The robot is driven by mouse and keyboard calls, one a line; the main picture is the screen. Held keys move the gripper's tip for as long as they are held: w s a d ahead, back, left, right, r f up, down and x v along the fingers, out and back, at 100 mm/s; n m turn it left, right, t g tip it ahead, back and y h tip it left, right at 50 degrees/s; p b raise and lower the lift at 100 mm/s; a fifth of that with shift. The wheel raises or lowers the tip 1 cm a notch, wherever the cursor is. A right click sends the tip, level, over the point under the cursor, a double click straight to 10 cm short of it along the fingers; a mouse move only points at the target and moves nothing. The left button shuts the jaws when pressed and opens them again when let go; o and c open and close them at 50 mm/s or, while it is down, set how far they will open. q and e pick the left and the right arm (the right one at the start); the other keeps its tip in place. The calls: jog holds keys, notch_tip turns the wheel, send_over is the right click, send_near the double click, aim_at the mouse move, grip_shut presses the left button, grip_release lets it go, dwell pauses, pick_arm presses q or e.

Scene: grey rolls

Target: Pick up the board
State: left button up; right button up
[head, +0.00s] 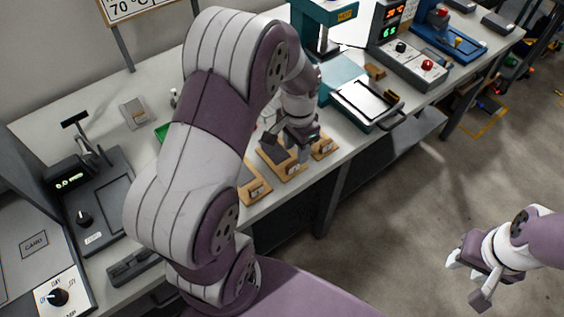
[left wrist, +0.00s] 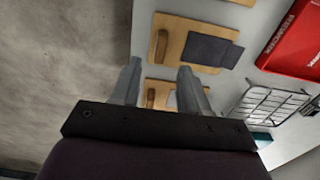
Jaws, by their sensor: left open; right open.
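Several tan wooden boards lie in a row along the front of the table. In the head view, one board (head: 254,188) is at the left, a middle board (head: 272,164) is under my left gripper, and another board (head: 325,150) is at the right. My left gripper (head: 297,150) is open and empty above the row. In the left wrist view, a board (left wrist: 149,85) with a raised wooden grip shows between the open fingers (left wrist: 160,68). A neighbouring board (left wrist: 170,42) bears a dark grey piece (left wrist: 208,50). My right gripper (head: 467,283) is open and empty, over the floor.
A red tray (left wrist: 296,40) and a wire rack (left wrist: 268,106) are beside the boards. A teal press (head: 340,75) and a flat teal-based unit (head: 362,104) stand to the right. The floor (head: 420,200) in front of the table is clear.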

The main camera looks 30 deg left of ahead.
aim_at(281, 155)
pick_arm(q)
jog(key=f, duration=0.6)
jog(key=shift+w+d, duration=0.1)
jog(key=shift+w, duration=0.2)
grip_shut()
jog(key=shift+r, duration=0.1)
